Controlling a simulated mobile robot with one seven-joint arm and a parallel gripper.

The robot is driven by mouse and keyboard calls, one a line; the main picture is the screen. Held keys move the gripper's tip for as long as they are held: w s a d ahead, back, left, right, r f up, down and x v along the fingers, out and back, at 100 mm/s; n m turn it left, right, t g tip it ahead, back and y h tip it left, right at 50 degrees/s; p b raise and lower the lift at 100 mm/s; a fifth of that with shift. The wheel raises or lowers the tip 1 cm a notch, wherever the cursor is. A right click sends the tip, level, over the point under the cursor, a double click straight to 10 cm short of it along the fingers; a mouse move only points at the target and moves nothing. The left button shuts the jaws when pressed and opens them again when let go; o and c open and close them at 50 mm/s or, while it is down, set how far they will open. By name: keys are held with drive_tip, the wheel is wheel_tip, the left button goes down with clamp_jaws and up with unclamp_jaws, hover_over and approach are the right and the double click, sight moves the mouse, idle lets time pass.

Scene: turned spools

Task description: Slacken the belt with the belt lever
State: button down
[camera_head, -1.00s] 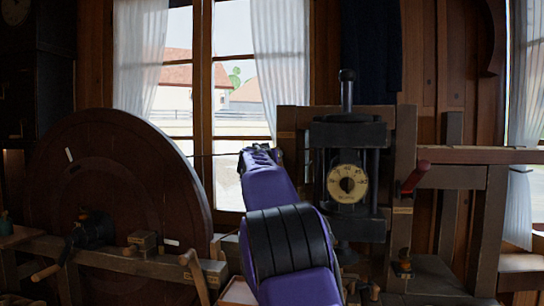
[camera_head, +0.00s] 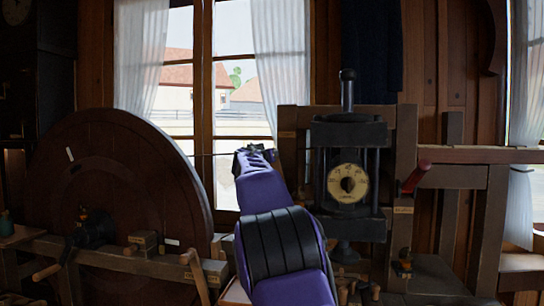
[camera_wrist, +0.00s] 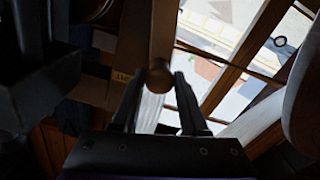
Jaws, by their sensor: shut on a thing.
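In the wrist view, a wooden lever (camera_wrist: 163,38) with a rounded end comes down from the top. Its end sits between the two fingers of my gripper (camera_wrist: 159,82), which is shut on it. I take this to be the belt lever. In the head view my own purple arm hides the lever and my fingers. A thin dark line, perhaps the belt, runs from the large dark wheel (camera_head: 115,175) toward my wrist.
A wooden bench (camera_head: 125,258) with small fittings runs in front of the wheel. In the wrist view, a labelled beam (camera_wrist: 100,88) is close on the left.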

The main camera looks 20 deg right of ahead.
drive_tip(key=w+a+f+n, duration=0.4)
drive_tip(key=a+n, duration=0.2)
drive_tip(key=shift+w+a+f+b, duration=0.15)
drive_tip(key=shift+a+f+b, duration=0.05)
drive_tip(key=shift+f+b, duration=0.1)
idle(0.4)
drive_tip(key=shift+c, duration=2.1)
unclamp_jaws()
drive_tip(key=shift+a, duration=0.1)
drive_tip(key=b+v, duration=0.8)
drive_tip(key=v, duration=0.9)
drive_tip(key=shift+b, duration=0.35)
